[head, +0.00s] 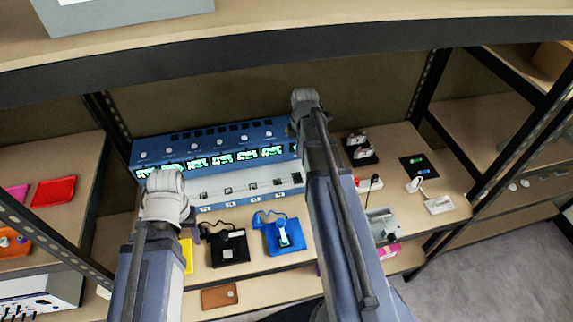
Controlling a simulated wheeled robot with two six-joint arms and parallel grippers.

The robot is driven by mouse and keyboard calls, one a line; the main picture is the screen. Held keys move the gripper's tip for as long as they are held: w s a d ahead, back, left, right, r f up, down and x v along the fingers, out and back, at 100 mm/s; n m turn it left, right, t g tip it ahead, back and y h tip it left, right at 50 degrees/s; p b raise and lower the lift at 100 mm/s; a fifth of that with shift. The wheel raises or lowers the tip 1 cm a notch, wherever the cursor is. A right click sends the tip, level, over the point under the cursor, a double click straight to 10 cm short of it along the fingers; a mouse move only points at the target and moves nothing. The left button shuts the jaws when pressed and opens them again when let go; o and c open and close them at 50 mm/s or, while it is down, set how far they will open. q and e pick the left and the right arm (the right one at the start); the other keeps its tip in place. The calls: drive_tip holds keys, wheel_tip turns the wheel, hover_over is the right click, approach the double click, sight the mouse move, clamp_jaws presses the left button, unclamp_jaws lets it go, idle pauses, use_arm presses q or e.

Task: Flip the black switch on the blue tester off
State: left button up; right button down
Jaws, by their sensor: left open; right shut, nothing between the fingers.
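A long blue unit (215,137) stands at the back of the middle shelf, with a row of knobs, several lit green displays and a pale front ledge (240,188) carrying small dark switches. A smaller blue device (271,240) with a blue cable lies in front of it, with a pale part on top. I cannot tell which is the tester, nor any switch's position. My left arm covers the long unit's left front; my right arm crosses its right end. Both arms show only their links and joints; both grippers are hidden.
A black device (229,253) and a partly covered yellow item (187,257) lie beside the small blue device. A grey box (382,222) and a white plug piece (439,205) are at right. A brown item (219,296) lies lower down. An upper shelf edge (230,73) and dark posts frame the space.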

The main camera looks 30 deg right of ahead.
sight(297, 175)
use_arm(q)
drive_tip(key=shift+a+r, duration=0.1)
use_arm(e)
drive_tip(key=shift+w+d+r, duration=0.1)
drive_tip(key=shift+w+d, duration=0.1)
drive_tip(key=shift+d, duration=0.05)
use_arm(q)
wheel_tip(297, 175, down, 14)
drive_tip(key=b, duration=1.4)
use_arm(e)
drive_tip(key=f, duration=0.4)
drive_tip(key=w+f, duration=0.1)
drive_tip(key=f, duration=0.9)
drive_tip(key=shift+w+d, duration=0.2)
drive_tip(key=shift+w, duration=0.1)
